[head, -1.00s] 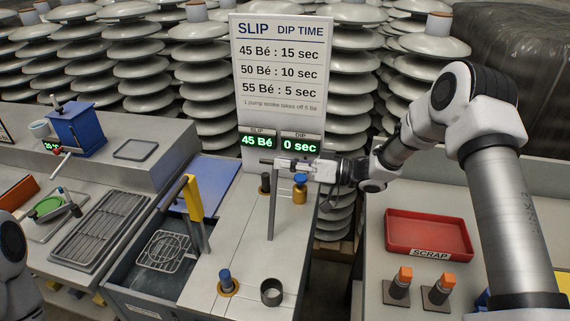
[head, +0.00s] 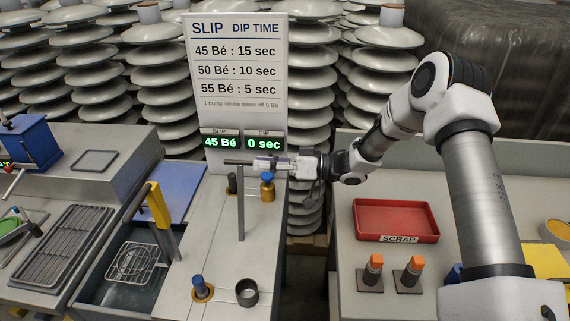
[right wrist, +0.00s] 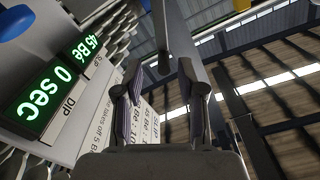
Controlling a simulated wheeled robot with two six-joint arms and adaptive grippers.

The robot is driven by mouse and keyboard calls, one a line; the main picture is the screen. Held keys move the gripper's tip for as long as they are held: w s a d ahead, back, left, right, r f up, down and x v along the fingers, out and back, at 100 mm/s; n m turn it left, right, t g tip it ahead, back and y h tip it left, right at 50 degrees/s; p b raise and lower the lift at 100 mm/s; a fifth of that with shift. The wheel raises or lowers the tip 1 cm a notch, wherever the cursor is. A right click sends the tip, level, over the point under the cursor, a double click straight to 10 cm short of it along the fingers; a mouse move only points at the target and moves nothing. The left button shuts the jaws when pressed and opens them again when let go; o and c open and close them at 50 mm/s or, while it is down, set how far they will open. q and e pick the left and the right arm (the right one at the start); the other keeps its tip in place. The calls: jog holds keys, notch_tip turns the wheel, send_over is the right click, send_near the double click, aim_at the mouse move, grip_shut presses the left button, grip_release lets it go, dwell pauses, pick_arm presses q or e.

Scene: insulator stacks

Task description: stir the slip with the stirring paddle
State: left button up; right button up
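The grey T-shaped tool that looks like the stirring paddle (head: 240,215) stands upright at the grey bench, with a dark bar across its top. Whether its lower end enters the bench top is unclear. My right gripper (head: 262,164) is level with this bar, at its right end. In the right wrist view the fingers of my right gripper (right wrist: 164,75) are apart, and the dark bar end (right wrist: 162,45) shows between and beyond their tips with gaps on both sides. The slip display (head: 220,142) reads 45 Bé. My left gripper is out of view.
A blue-topped brass weight (head: 267,187) stands just right of the paddle. A dark ring (head: 247,292) and a blue knob (head: 199,286) are nearer on the bench. A yellow lever (head: 157,207) stands left, beside a dark basin. A red scrap tray (head: 395,220) is right.

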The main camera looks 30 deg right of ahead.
jog(key=v, duration=0.8)
jog(key=shift+d, duration=0.15)
jog(key=shift+s, duration=0.1)
dwell(0.6)
